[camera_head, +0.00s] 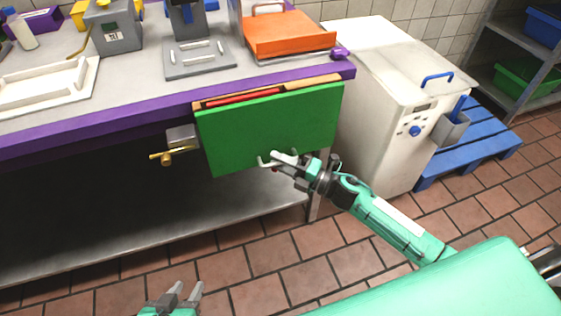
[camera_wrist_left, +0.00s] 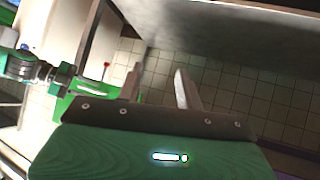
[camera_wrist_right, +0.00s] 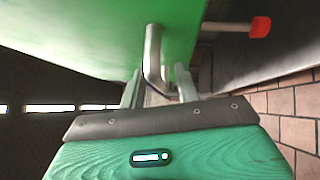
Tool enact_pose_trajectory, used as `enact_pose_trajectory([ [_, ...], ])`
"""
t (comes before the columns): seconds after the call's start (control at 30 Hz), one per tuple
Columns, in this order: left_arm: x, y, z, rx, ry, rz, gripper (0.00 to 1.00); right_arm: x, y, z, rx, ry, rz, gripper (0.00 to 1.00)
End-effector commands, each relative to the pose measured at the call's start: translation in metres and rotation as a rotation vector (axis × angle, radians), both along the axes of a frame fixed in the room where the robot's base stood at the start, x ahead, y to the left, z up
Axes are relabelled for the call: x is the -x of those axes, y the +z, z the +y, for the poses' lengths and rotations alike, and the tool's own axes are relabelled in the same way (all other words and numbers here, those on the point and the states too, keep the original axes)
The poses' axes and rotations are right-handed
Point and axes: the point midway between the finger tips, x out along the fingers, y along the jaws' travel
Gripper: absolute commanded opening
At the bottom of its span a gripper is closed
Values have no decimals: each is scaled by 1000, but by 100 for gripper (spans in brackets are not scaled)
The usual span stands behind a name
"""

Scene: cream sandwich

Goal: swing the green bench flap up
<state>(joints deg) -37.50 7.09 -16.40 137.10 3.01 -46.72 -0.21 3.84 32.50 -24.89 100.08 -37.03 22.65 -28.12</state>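The green bench flap (camera_head: 265,122) hangs down from the bench's front edge; its face also fills the top of the right wrist view (camera_wrist_right: 90,30). A pale bar handle (camera_head: 265,160) is near its lower edge, and the handle shows in the right wrist view (camera_wrist_right: 152,55). My right gripper (camera_head: 280,160) is at this handle, its fingers (camera_wrist_right: 158,78) apart with part of the handle between them; firm contact is not visible. My left gripper (camera_head: 182,292) is open and empty, low in front of the bench; its fingers show in the left wrist view (camera_wrist_left: 159,75).
A grey bracket with a brass knob (camera_head: 167,156) sits left of the flap. A red-tipped rod (camera_wrist_right: 255,27) is beside the flap. An orange tray (camera_head: 290,38) and grey devices stand on the bench (camera_head: 130,84). A white machine (camera_head: 385,110) stands right. Floor in front is clear.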

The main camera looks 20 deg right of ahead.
Motion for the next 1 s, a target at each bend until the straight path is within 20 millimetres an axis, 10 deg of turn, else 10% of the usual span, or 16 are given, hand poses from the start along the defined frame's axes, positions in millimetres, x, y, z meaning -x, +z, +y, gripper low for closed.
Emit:
enact_pose_trajectory([
  [0.2, 0, 0, 0, 0, 0, -1, 36, 0, 0, 0, 0, 0, 0, 31],
  [0.37, 0, 0, 0, 0, 0, -1, 36, 0, 0, 0, 0, 0, 0, 0],
  [1.0, 10, 6, 23, -77, 21, 140, 36, 6, 4, 0, 2, 0, 32, 0],
])
